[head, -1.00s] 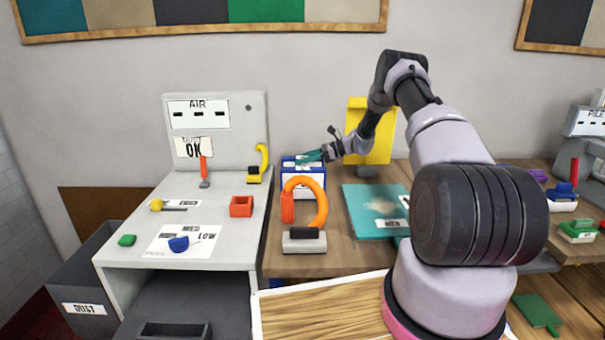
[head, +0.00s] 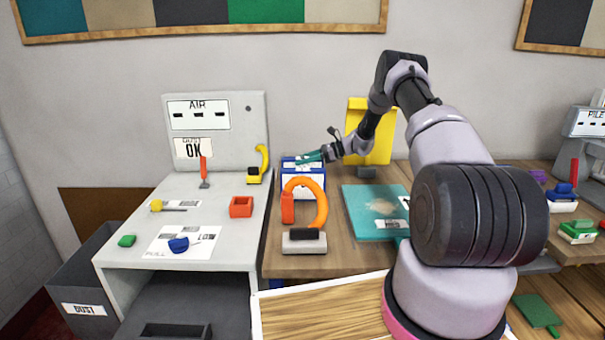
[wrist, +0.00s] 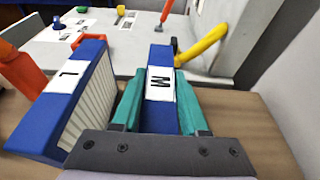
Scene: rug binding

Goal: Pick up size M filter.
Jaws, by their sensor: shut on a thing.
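The size M filter (wrist: 160,85) is a blue block with a white label marked M. In the wrist view it stands between the teal fingers of my gripper (wrist: 159,103), which are shut on it. In the head view my gripper (head: 311,157) is at the blue and white filters (head: 303,177), at the back left of the wooden bench. The size L filter (wrist: 72,95), blue with a pleated white side, leans just left of the M filter in the wrist view. I cannot tell whether the M filter still touches the bench.
An orange hooped tool (head: 320,205) stands in front of the filters. A yellow upright panel (head: 383,148) is behind my wrist. The grey AIR station (head: 215,130) stands left, with a yellow-handled tool (head: 259,165) near its right edge. A teal rug piece (head: 365,220) lies to the right.

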